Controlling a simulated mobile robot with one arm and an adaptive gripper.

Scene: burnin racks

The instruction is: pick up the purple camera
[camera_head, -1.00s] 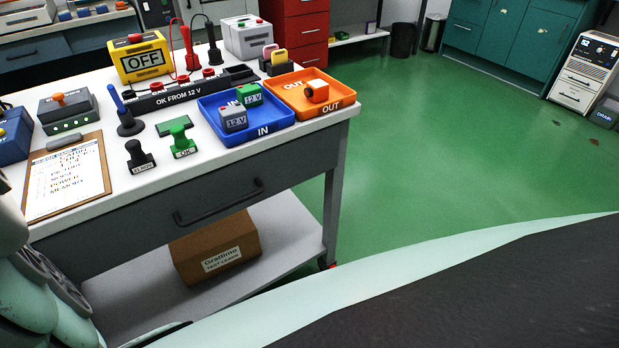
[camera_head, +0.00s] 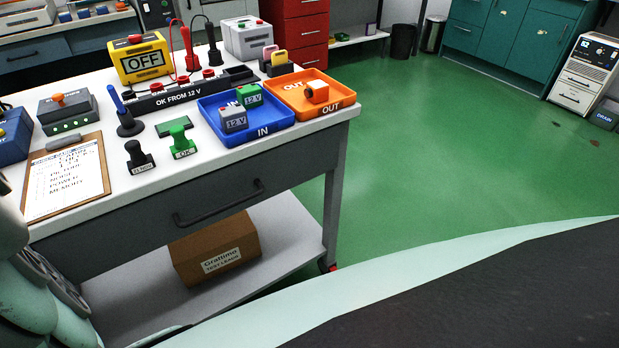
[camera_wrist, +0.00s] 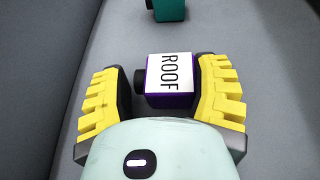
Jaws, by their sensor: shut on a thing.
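The purple camera (camera_wrist: 172,101) is in the wrist view, a small box with a white top label reading "ROOF" and a dark lens on its left side. My gripper (camera_wrist: 168,92) has its yellow ridged fingers on both sides of it, shut on it across the lens side and the opposite side. The camera is over a grey surface (camera_wrist: 235,30); I cannot tell whether it touches that surface. In the head view neither my gripper nor the purple camera shows.
A teal block (camera_wrist: 168,10) sits farther up the grey surface. In the head view, a bench holds a blue IN tray (camera_head: 262,137), an orange OUT tray (camera_head: 338,105) with an orange camera (camera_head: 317,92), a clipboard (camera_head: 42,207) and stamps. Green floor (camera_head: 440,150) is open to the right.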

